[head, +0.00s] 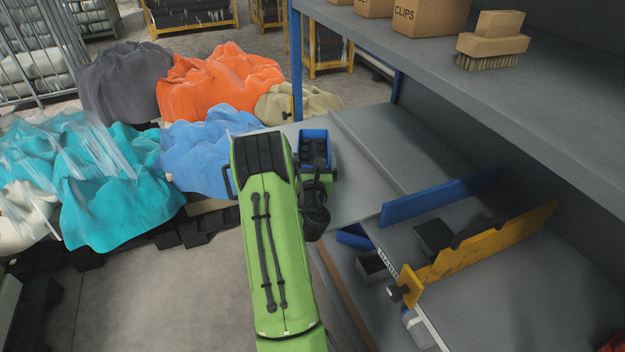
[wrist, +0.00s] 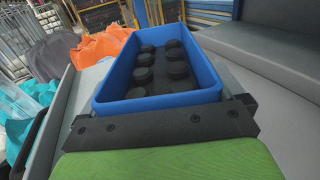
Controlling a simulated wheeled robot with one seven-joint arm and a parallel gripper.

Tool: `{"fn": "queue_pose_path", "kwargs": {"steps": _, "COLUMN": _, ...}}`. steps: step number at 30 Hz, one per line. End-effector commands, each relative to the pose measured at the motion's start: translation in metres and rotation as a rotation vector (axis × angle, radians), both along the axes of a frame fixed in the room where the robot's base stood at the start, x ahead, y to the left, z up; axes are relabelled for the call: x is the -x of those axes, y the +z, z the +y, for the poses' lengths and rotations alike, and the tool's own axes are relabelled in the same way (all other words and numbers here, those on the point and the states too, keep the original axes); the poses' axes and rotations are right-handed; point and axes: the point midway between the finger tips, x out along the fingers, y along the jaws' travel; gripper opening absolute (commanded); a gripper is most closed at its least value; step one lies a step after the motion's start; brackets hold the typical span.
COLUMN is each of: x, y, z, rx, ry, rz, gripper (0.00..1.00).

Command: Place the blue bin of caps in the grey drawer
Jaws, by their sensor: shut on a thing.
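The blue bin (head: 313,134) is just right of the end of my green arm in the head view, over the grey surface. It also fills the middle of the wrist view (wrist: 150,107), where several round black caps (wrist: 145,75) lie in it. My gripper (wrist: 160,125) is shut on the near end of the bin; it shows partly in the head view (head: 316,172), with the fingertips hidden. The bin looks roughly level. I cannot tell whether it touches the surface below. I cannot surely pick out the grey drawer; an open compartment (head: 350,285) shows below the bench edge.
A blue divider (head: 440,195) and a yellow notched divider (head: 490,243) stand on the grey bench at right, with a black box (head: 434,236) between them. A shelf (head: 470,85) overhangs with cartons and a brush (head: 493,42). Cloth heaps (head: 205,150) lie left.

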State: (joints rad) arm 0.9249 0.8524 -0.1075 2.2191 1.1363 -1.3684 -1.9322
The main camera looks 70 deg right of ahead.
Motion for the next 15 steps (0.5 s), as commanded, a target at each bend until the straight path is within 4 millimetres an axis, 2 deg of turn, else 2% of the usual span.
{"fn": "queue_pose_path", "kwargs": {"steps": 7, "x": 0.0, "y": -0.035, "z": 0.0, "rx": 0.002, "ry": 0.0, "rz": -0.002, "gripper": 0.45}}
{"fn": "queue_pose_path", "kwargs": {"steps": 15, "x": -0.001, "y": -0.033, "z": 0.0, "rx": 0.003, "ry": 0.002, "rz": -0.001, "gripper": 0.45}}
